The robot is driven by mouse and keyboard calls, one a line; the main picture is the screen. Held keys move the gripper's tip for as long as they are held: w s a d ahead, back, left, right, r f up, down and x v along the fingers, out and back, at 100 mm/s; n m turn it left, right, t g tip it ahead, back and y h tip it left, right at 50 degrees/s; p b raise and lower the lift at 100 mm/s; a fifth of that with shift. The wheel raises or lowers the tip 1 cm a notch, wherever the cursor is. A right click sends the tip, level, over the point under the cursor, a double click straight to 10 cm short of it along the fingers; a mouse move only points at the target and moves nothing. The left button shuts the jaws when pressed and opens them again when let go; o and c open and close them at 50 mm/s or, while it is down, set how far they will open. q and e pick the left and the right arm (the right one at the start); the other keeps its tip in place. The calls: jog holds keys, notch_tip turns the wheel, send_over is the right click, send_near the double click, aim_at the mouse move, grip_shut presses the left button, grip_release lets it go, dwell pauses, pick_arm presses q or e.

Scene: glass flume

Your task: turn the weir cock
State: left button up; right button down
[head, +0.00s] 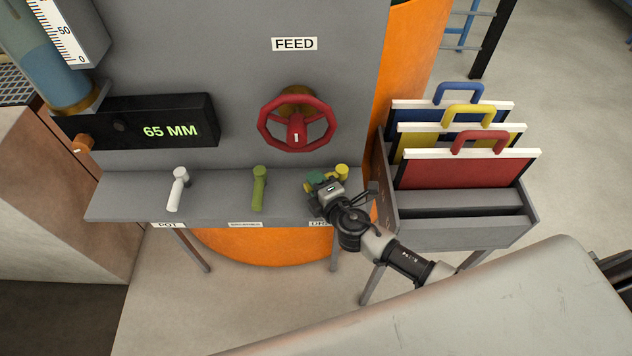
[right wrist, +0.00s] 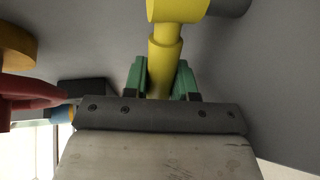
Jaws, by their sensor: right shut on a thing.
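Three cocks stand on the grey ledge of the panel: a white one (head: 178,187) above a POT label, an olive-green one (head: 259,187) above a label too small to read, and a yellow one (head: 341,171) at the right end. The label under the yellow one is partly hidden by my right gripper. My right gripper (head: 326,180) is at the yellow cock. In the right wrist view its green fingertips (right wrist: 162,82) are shut on the yellow lever (right wrist: 165,60), one on each side. My left gripper is out of view. I cannot read which cock is named weir.
A red FEED handwheel (head: 297,124) sits on the panel above the ledge. A display (head: 150,124) reads 65 MM. A grey rack (head: 460,233) with blue, yellow and red handled boards stands close to the right of my right gripper.

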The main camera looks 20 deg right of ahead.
jog(key=shift+w, duration=0.1)
jog(key=shift+w+a+f+m+h+b, duration=0.1)
jog(key=shift+w+m+h+b, duration=0.25)
jog(key=shift+m+h, duration=0.4)
jog(key=m+h+b, duration=0.1)
jog(key=w+h, duration=0.1)
jog(key=h, duration=0.1)
jog(key=shift+f+m+b, duration=0.1)
jog(key=shift+m+b, duration=0.25)
jog(key=shift+w+m+h+b, duration=0.7)
jog(key=shift+m+h+b, duration=0.35)
jog(key=shift+h, duration=0.2)
jog(key=shift+w+d+h, duration=0.1)
jog(key=shift+d+h, duration=0.1)
jog(key=shift+h, duration=0.1)
jog(key=shift+m, duration=0.25)
jog(key=shift+r, duration=0.2)
jog(key=c, duration=0.9)
grip_release()
jog(key=shift+w, duration=0.1)
